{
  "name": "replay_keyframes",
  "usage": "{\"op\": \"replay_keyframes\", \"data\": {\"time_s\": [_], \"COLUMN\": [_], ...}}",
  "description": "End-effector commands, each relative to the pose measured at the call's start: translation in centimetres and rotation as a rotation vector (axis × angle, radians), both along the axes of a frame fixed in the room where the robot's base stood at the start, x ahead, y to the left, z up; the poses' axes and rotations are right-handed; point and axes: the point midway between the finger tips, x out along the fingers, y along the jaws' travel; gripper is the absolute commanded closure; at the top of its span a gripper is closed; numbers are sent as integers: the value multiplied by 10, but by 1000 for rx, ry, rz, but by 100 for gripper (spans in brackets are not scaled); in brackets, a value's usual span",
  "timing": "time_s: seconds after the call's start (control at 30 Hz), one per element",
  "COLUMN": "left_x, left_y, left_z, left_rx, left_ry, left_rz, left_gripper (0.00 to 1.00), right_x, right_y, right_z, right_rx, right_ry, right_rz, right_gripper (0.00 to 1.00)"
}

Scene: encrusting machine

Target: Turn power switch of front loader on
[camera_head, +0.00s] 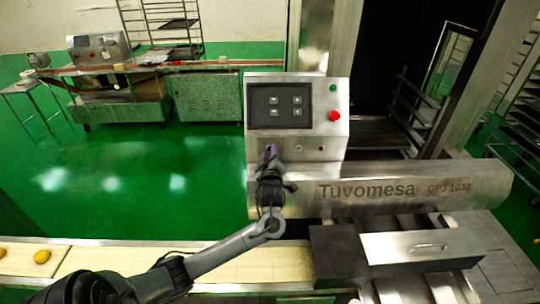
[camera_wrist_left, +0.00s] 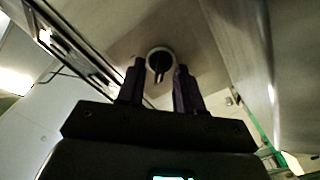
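The front loader is the Tuvomesa machine, and its control box (camera_head: 338,125) stands upright with a dark screen panel on its front. My left gripper (camera_head: 271,152) is raised in front of the lower left of this box and hides part of it. In the left wrist view, a round switch (camera_wrist_left: 160,62) with a dark knob and a light ring lies ahead, between the fingertips. My left gripper (camera_wrist_left: 160,82) is open there, with a finger on each side of the switch's line. I cannot tell whether the fingers touch the knob. My right gripper is not in view.
The box also carries a red button (camera_head: 334,116) and a green button (camera_head: 333,88). A conveyor (camera_head: 215,262) with yellow dough pieces (camera_head: 41,256) runs along the front. Another machine (camera_head: 98,50) and racks stand at the back. The green floor on the left is clear.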

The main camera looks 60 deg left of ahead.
Motion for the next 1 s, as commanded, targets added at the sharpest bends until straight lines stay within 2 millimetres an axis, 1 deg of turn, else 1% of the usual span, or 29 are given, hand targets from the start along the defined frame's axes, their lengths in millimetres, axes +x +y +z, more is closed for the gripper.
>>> {"op": "replay_keyframes", "data": {"time_s": [0.03,0.2,0.23,0.47,0.67,0.87,1.0], "left_x": [0,0,0,0,0,0,0], "left_y": [0,0,0,0,0,0,-1], "left_z": [0,0,0,0,2,4,6], "left_rx": [0,0,0,1,18,69,125], "left_ry": [0,0,0,2,34,125,222], "left_rz": [0,0,0,0,1,2,3], "left_gripper": [72,98,100,100,100,100,100], "right_x": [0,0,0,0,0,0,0], "right_y": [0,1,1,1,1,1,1], "right_z": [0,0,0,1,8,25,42], "right_rx": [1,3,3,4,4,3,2], "right_ry": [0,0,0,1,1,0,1], "right_rz": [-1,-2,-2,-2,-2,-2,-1], "right_gripper": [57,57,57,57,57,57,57]}}
